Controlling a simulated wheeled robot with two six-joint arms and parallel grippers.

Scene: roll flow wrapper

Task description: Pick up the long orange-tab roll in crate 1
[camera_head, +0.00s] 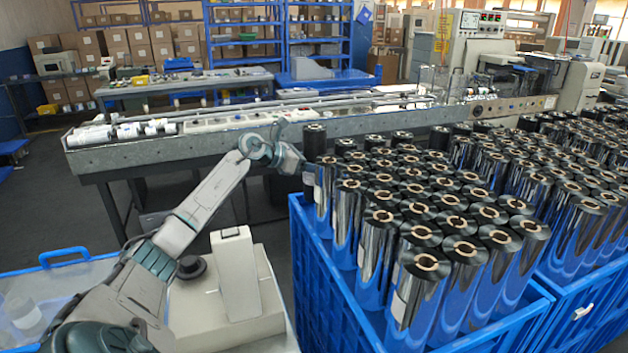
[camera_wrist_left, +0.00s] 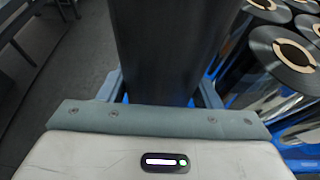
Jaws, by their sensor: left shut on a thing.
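My left gripper (camera_head: 309,171) is at the far left corner of the near blue crate (camera_head: 322,268). It is shut on a dark roll (camera_head: 314,143), which stands upright and whose top rises above the rolls beside it. In the left wrist view the dark roll (camera_wrist_left: 160,45) fills the space between the two fingers of my left gripper (camera_wrist_left: 160,90). I see no orange tab on it, and its lower end is hidden. Several shiny black rolls with tan cores (camera_head: 428,265) stand upright in the crate. I cannot read any crate number. My right gripper is not in view.
A second blue crate (camera_head: 575,310) full of rolls stands to the right. A long grey machine bench (camera_head: 150,155) runs behind the crates, with white rolls (camera_head: 95,135) at its left end. A blue-rimmed clear bin (camera_head: 65,255) is at lower left.

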